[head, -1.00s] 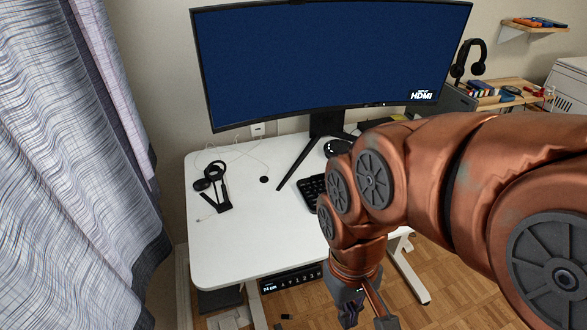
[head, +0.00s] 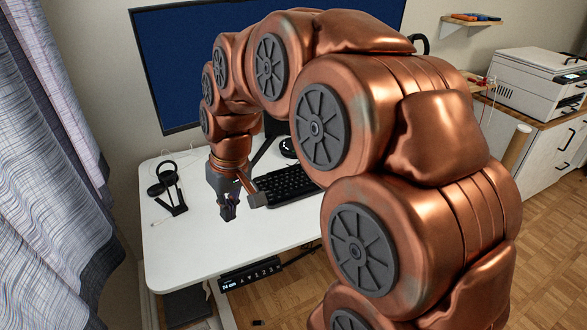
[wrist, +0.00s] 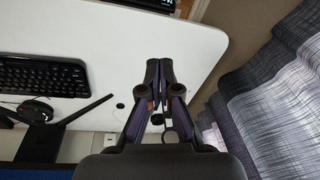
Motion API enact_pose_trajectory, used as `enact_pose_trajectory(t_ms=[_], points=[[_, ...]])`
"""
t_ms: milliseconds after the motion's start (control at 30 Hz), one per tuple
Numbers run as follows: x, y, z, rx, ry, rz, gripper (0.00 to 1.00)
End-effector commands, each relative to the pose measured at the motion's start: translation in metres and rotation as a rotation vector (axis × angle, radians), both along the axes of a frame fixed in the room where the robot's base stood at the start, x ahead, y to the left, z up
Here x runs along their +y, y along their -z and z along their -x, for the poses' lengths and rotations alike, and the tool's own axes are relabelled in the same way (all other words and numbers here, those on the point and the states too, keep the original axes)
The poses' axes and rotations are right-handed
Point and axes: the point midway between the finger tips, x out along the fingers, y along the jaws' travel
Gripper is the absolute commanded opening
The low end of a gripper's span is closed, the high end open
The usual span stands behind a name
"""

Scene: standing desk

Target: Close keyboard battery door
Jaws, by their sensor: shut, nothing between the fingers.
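The black keyboard (head: 290,187) lies on the white desk (head: 185,240), to the right of my gripper in the head view. Its left end is partly behind my gripper. In the wrist view the keyboard (wrist: 40,76) is at the left, apart from the fingers. Its battery door cannot be made out in either view. My gripper (head: 229,213) hangs above the desk beside the keyboard. In the wrist view my gripper (wrist: 159,68) is shut with nothing between its fingertips.
A black headset stand (head: 179,206) is on the desk's left side. The monitor (head: 165,70) stands at the back, with a black mouse (head: 288,148) near its base. A curtain (head: 45,170) hangs at the left. The desk's front left is clear.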

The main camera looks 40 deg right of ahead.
Motion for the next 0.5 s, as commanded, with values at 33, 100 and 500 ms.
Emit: enact_pose_trajectory(t_ms=[33,100,500], points=[[-0.018,0.005,-0.019,-0.028,0.018,-0.002,0.0],[-0.042,0.006,-0.043,-0.068,0.038,-0.001,0.0],[-0.234,0.018,-0.13,-0.289,0.194,0.074,0.0]])
